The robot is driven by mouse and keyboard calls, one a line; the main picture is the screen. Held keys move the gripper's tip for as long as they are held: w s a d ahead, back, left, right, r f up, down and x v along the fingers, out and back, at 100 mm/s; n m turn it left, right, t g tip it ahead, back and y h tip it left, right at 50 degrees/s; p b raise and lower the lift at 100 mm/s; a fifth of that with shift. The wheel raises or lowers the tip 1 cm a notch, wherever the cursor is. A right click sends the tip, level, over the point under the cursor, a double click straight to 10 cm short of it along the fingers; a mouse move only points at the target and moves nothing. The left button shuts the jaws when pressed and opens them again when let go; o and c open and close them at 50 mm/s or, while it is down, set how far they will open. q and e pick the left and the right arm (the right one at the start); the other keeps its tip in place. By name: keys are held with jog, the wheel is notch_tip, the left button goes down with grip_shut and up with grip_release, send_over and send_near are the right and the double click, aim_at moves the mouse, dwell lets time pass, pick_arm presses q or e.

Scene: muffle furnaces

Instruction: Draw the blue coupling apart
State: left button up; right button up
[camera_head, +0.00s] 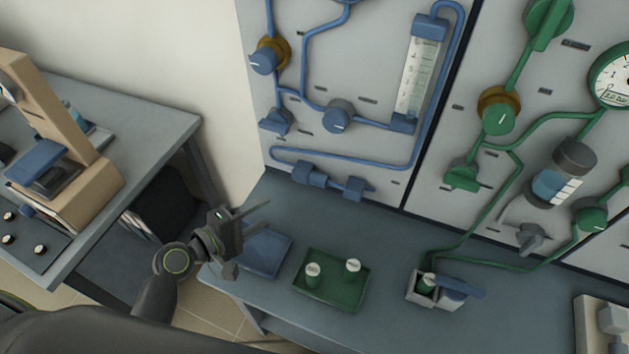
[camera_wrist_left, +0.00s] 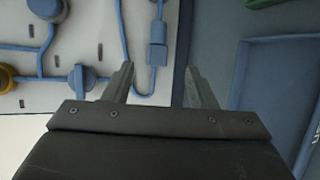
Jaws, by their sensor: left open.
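The blue coupling (camera_head: 311,174) sits low on the blue pipe panel. It shows as two blue blocks in a row, with a short thin length of pipe between them. In the left wrist view the coupling (camera_wrist_left: 157,52) is just beyond the fingertips, near the middle between them. My left gripper (camera_head: 253,226) is open and empty, to the left of and below the coupling in the head view, clear of it. Its two fingers (camera_wrist_left: 159,72) are apart in the wrist view. My right gripper is not in view.
A blue tray (camera_head: 264,250) lies on the bench beside my left gripper. A green tray (camera_head: 331,302) holds two green, white-topped containers. A small open box (camera_head: 421,300) stands further right. Blue valves (camera_head: 337,117) and pipes cover the panel above. A side table (camera_head: 165,119) stands left.

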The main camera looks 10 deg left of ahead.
aim_at(315, 183)
pick_arm(q)
jog(key=p+x, duration=0.1)
jog(key=x, duration=1.6)
jog(key=shift+w+d, duration=0.1)
jog(key=shift+d, duration=0.1)
jog(key=shift+c, duration=0.3)
